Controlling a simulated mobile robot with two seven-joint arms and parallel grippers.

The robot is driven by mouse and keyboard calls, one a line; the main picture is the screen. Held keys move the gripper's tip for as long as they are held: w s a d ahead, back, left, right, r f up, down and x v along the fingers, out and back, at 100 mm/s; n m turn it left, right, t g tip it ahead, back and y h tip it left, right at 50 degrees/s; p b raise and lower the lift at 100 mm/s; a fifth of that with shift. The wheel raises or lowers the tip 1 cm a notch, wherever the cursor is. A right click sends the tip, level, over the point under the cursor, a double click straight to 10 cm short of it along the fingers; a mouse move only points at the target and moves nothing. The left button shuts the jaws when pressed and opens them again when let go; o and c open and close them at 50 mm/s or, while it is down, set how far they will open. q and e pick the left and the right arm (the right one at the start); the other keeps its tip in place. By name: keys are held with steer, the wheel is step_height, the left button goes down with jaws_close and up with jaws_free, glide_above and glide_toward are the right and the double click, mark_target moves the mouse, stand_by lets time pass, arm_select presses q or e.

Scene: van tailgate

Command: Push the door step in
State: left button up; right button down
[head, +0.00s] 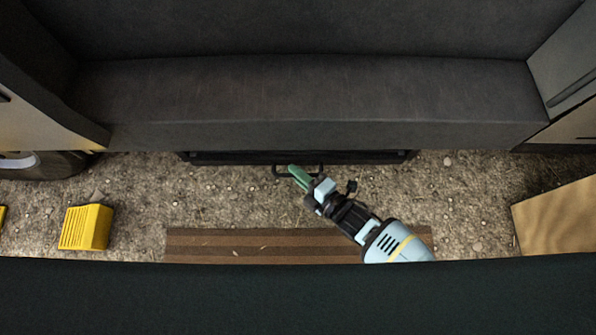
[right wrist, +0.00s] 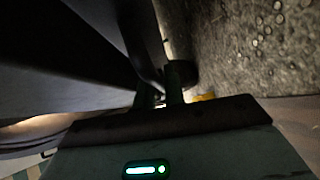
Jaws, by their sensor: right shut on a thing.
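The door step (head: 230,158) is a dark, flat bar under the van's rear sill, with only a narrow front strip showing in the head view. A dark loop handle (head: 283,173) sticks out from its front edge. My right gripper (head: 298,174) has its green fingers at the handle and is shut on it. In the right wrist view, the fingers (right wrist: 165,92) close around a dark bar, and the picture is too dark to show the grip fully. My left gripper is in neither view.
The van's grey load floor (head: 310,90) lies above the step. A yellow wheel chock (head: 86,227) stands on the gravel at left. A striped brown mat (head: 230,245) lies in front, and a wooden board (head: 555,222) is at right. Gravel beside the step is clear.

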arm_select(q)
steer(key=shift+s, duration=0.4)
arm_select(e)
steer(key=shift+w+d+r, duration=0.1)
steer(key=shift+w+d, duration=0.05)
steer(key=shift+w, duration=0.2)
steer(key=c, duration=1.8)
jaws_free()
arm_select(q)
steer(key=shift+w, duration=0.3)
arm_select(e)
steer(key=shift+o, duration=0.2)
steer(key=shift+w, duration=0.1)
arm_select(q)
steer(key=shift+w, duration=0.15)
arm_select(e)
steer(key=shift+r, duration=0.1)
arm_select(q)
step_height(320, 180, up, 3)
steer(key=p, duration=0.3)
arm_select(e)
steer(key=f+v, duration=0.1)
steer(key=v, duration=0.7)
steer(key=shift+s+r, duration=0.25)
steer(key=shift+r, duration=0.05)
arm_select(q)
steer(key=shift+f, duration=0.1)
